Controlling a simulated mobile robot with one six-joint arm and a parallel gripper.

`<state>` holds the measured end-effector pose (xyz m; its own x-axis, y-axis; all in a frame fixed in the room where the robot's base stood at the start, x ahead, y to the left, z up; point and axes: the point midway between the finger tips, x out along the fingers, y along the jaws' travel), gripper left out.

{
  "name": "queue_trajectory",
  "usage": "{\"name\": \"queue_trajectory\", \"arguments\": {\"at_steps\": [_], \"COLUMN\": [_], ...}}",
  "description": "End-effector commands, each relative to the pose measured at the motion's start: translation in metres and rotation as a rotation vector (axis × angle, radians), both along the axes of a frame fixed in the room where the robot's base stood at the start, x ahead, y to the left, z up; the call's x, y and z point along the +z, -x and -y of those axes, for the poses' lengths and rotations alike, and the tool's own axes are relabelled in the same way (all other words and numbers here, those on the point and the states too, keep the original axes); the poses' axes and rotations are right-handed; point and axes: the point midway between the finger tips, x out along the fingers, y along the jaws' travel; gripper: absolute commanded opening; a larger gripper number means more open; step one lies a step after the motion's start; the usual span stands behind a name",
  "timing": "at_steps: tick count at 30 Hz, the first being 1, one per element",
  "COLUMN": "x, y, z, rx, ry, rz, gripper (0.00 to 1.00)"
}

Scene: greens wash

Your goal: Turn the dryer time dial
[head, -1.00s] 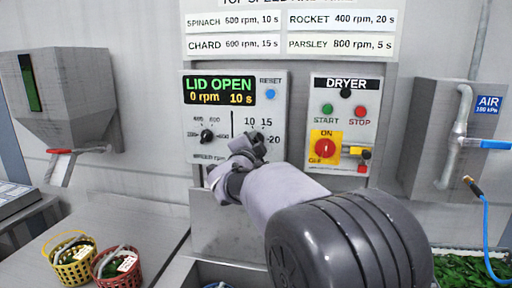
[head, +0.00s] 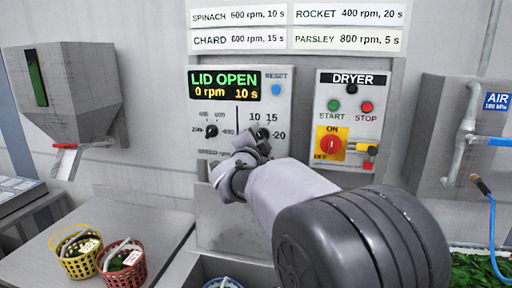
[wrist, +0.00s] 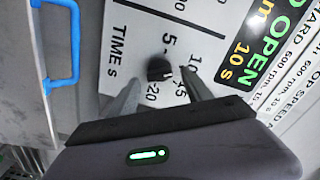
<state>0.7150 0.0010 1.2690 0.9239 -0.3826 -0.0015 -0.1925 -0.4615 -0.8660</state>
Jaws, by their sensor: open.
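The time dial (head: 262,133) is a small black knob at the lower right of the grey speed-and-time panel (head: 198,148). My gripper partly covers it in the head view. In the wrist view the dial (wrist: 158,68) shows between the 5, 10, 15 and 20 marks of the TIME s scale. My gripper (head: 258,148) is in front of the dial. In the wrist view its open fingers (wrist: 158,78) point at the panel, one on either side of the dial. Contact cannot be told. The display (head: 223,85) reads LID OPEN, 0 rpm, 10 s.
The speed dial (head: 211,131) is left of the time dial. The dryer panel (head: 322,108) with its red switch is to the right. Yellow (head: 78,264) and red (head: 120,270) baskets stand at lower left. A blue handle (wrist: 72,40) shows in the wrist view.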

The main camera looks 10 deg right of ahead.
Motion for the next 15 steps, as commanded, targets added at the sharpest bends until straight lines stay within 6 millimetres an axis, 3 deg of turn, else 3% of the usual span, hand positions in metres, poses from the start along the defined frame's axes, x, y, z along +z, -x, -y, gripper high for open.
{"name": "queue_trajectory", "arguments": {"at_steps": [15], "x": [0.002], "y": [0.130], "z": [-0.054], "rx": [0.003], "ry": [0.000], "rz": [0.001], "gripper": [0.58]}}
